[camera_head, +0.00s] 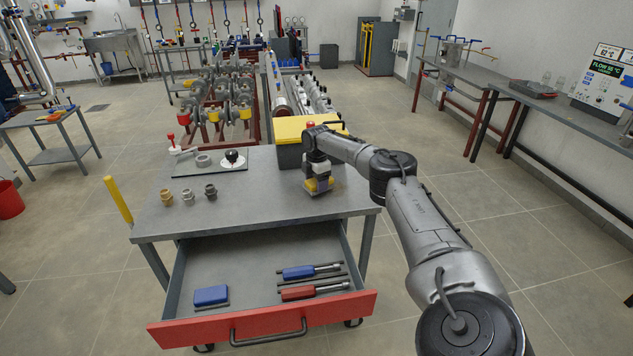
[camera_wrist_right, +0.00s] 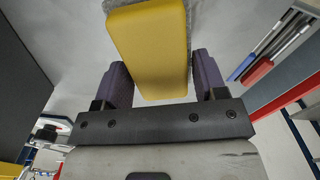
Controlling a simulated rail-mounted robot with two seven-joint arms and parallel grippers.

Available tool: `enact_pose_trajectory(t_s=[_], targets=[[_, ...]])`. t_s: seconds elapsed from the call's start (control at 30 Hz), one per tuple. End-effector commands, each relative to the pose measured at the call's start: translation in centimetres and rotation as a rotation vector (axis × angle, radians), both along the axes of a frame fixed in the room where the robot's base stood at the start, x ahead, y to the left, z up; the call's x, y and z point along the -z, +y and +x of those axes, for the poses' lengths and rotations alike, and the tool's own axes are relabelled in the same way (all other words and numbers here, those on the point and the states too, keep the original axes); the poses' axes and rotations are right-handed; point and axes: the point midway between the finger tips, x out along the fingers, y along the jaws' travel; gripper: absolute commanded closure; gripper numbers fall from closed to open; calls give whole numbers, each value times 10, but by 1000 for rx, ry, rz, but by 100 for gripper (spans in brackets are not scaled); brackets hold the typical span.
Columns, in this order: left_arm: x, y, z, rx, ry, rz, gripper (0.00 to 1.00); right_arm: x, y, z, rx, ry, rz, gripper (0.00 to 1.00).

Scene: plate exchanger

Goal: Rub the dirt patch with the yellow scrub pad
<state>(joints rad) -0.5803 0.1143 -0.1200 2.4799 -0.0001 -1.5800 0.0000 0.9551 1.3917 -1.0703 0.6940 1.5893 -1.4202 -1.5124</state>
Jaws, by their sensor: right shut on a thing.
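My right gripper (camera_head: 318,172) is over the right half of the grey workbench top (camera_head: 258,200), in front of a yellow-lidded box. It is shut on the yellow scrub pad (camera_head: 320,187). In the right wrist view the pad (camera_wrist_right: 152,48) sits between the two dark purple fingers of the gripper (camera_wrist_right: 163,78), with a grey layer along its far side. The pad is at or just above the bench top; I cannot tell whether it touches. I cannot make out a dirt patch; the pad and gripper may hide it. My left gripper is not in view.
The yellow-lidded box (camera_head: 289,129) stands close behind the gripper. Several small fittings (camera_head: 188,196) and a dark mat with parts (camera_head: 208,164) are on the left half. A red-fronted drawer (camera_head: 262,321) stands open below with tools inside. The front middle of the bench is clear.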

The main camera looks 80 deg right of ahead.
Motion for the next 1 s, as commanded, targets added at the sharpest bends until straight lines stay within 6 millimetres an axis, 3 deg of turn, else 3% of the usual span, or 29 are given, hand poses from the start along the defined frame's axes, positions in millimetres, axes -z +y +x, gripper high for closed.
enact_pose_trajectory(t_s=[1.0], targets=[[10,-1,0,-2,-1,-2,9,17,0,0,0,0,0,63]])
